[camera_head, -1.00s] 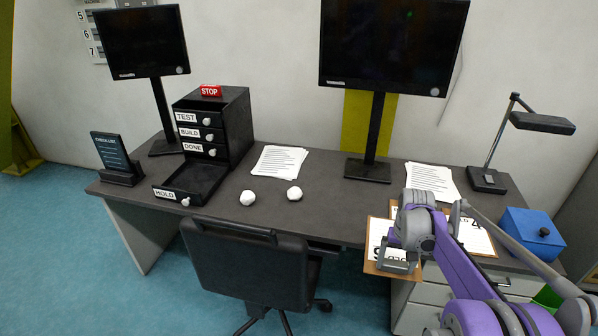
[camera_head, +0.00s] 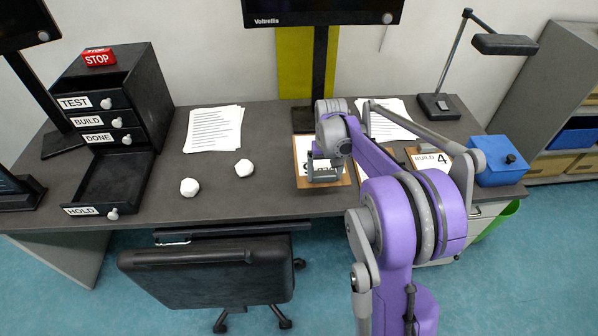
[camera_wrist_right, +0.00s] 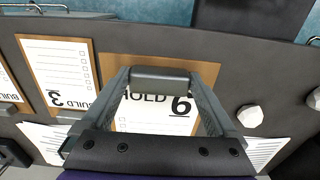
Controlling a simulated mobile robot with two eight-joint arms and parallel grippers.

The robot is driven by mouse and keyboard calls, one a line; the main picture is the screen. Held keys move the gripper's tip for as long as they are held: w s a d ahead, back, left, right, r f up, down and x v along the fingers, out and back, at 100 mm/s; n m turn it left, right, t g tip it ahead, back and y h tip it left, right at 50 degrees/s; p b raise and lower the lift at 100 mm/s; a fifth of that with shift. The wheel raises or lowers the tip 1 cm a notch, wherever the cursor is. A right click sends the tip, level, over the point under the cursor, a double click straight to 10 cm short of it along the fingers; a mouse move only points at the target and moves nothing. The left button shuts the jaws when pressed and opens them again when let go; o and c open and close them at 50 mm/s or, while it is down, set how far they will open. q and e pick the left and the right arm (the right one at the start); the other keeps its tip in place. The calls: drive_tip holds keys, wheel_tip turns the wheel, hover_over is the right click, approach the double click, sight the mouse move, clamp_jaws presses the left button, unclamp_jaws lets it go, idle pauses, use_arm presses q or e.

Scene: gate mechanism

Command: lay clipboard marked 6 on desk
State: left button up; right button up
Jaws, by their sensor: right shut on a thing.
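The clipboard marked 6 (camera_head: 303,160) is a brown board with a white sheet, over the desk's (camera_head: 262,180) front middle. My right gripper (camera_head: 325,168) is shut on it, covering part of the sheet. My left gripper is not in view.
A BUILD 4 clipboard (camera_head: 424,160) lies right of my arm; a BUILD 3 clipboard (camera_wrist_right: 60,72) shows in the wrist view. A blue box (camera_head: 500,165) and lamp (camera_head: 437,105) stand at right. Two white lumps (camera_head: 189,188) and a paper stack (camera_head: 214,128) lie left, near an open HOLD drawer (camera_head: 112,185).

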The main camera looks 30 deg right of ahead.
wheel_tip(320, 180, down, 9)
idle(0.4)
drive_tip(key=shift+b, duration=0.3)
drive_tip(key=shift+f, duration=0.2)
drive_tip(key=o, duration=1)
drive_tip(key=shift+r, duration=0.1)
drive_tip(key=shift+r, duration=0.1)
wheel_tip(320, 180, up, 12)
drive_tip(key=shift+r+p, duration=0.1)
drive_tip(key=shift+p, duration=0.4)
